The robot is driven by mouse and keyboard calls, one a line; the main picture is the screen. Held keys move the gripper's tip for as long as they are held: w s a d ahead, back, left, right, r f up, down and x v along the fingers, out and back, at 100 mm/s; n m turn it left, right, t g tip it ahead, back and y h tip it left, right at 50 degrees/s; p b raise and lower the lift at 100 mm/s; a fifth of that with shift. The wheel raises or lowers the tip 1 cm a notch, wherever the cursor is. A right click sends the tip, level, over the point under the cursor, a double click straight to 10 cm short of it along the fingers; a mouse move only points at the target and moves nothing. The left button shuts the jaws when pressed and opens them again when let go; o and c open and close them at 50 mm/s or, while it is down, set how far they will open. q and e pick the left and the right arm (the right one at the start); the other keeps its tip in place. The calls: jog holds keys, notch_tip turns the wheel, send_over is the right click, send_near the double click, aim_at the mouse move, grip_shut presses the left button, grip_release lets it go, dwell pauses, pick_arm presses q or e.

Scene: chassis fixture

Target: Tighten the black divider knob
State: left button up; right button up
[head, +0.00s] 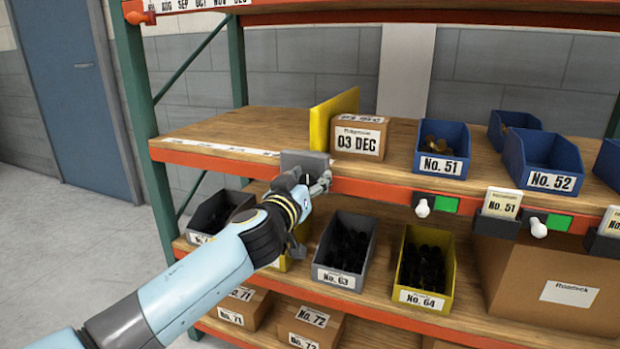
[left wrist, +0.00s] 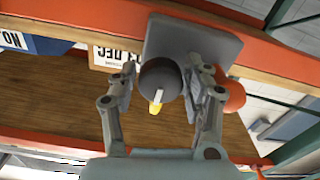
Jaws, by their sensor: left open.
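The black divider knob (left wrist: 158,78) is round and dark, with a small white and yellow mark on its lower side. It sits in front of a grey plate (left wrist: 205,45) at the orange shelf edge; the plate also shows in the head view (head: 305,161). My left gripper (head: 321,181) is at that edge, below the yellow divider (head: 331,118). In the left wrist view its fingers (left wrist: 160,88) are open, one on each side of the knob. Whether they touch it is unclear. The knob is hidden in the head view. My right gripper is out of view.
A box marked 03 DEC (head: 359,138) stands right of the divider, with blue bins (head: 441,162) further right. An orange-red rounded part (left wrist: 231,95) is close beside one finger. Bins (head: 340,278) stand on the shelf below. The shelf left of the divider is clear.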

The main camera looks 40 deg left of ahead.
pick_arm(q)
jog(key=c, duration=0.9)
jog(key=shift+m, duration=0.3)
jog(key=m+b, duration=0.1)
jog(key=m, duration=0.2)
jog(key=shift+m, duration=0.3)
jog(key=m, duration=0.4)
jog(key=shift+d+m, duration=0.1)
jog(key=shift+m, duration=0.2)
jog(key=m, duration=0.4)
jog(key=shift+w, duration=0.1)
jog(key=m, duration=0.5)
jog(key=shift+f+p, duration=0.15)
jog(key=shift+p, duration=0.15)
